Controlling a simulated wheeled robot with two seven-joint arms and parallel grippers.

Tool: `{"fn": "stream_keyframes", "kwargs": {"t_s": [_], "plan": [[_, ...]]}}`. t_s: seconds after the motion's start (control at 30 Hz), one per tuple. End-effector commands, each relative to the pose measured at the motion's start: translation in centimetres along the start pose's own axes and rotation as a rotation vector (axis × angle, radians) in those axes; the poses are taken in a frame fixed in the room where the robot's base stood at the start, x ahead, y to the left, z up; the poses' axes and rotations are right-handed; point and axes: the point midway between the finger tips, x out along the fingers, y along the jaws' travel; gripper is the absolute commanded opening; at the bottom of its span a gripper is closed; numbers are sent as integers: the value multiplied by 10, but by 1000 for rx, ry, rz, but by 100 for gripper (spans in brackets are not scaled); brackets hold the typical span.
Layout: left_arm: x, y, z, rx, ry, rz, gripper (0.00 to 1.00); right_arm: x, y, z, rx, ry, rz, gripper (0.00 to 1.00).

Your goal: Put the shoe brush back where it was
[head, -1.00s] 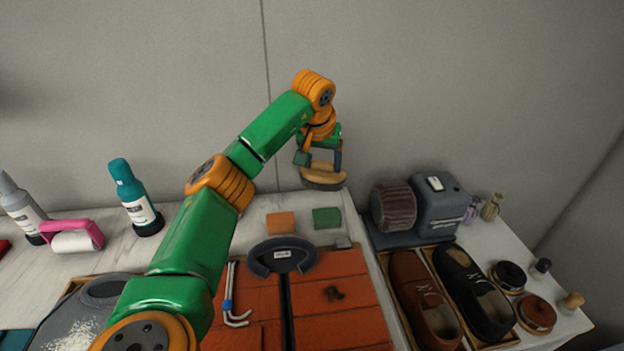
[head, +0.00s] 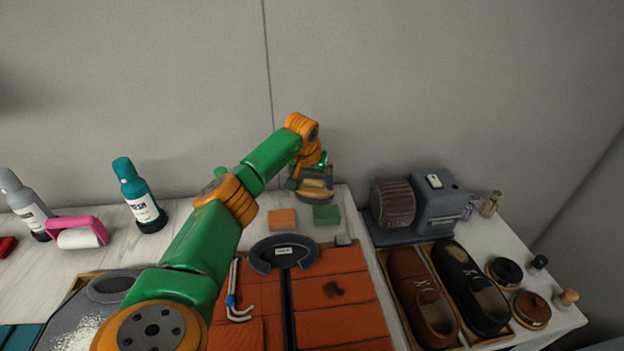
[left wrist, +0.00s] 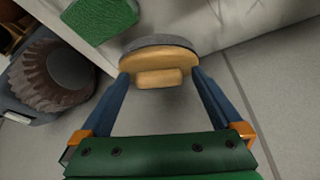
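The shoe brush (head: 316,195), with a pale wooden back and dark bristles, is at the rear of the table, behind the green block. My left gripper (head: 314,178) is shut on it from above. In the left wrist view the brush (left wrist: 160,65) sits between the two blue fingers of the gripper (left wrist: 160,76), bristles facing away from the palm. I cannot tell whether the bristles touch the table top. My right gripper is in neither view.
A green block (head: 327,215) and an orange block (head: 282,219) lie just in front. A grey machine with a brown brush roller (head: 396,203) stands to the right, behind brown and black shoes (head: 423,305). A teal bottle (head: 139,197) stands left.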

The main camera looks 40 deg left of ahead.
Motion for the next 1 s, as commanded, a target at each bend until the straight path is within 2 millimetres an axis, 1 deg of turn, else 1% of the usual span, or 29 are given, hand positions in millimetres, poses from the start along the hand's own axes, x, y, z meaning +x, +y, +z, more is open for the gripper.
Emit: {"fn": "stream_keyframes", "kwargs": {"t_s": [0.17, 0.27, 0.37, 0.5, 0.6, 0.7, 0.8, 1.0], "plan": [[-2, 0, -1, 0, 0, 1, 100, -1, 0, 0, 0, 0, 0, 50], [-10, 0, -3, -1, 3, 2, 100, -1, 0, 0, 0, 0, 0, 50], [-30, 0, -3, 2, 5, 1, 100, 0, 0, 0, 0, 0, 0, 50], [-69, 0, -3, 2, 8, 1, 100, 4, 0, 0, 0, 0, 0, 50], [-95, 0, -2, 1, 6, 1, 100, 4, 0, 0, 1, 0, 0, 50], [-113, 1, -3, 0, 4, 2, 100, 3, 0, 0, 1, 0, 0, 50], [-122, 0, -2, -1, 2, 1, 100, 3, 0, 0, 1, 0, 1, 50], [-124, 0, -2, 0, 0, 0, 100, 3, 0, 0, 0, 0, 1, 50]]}}
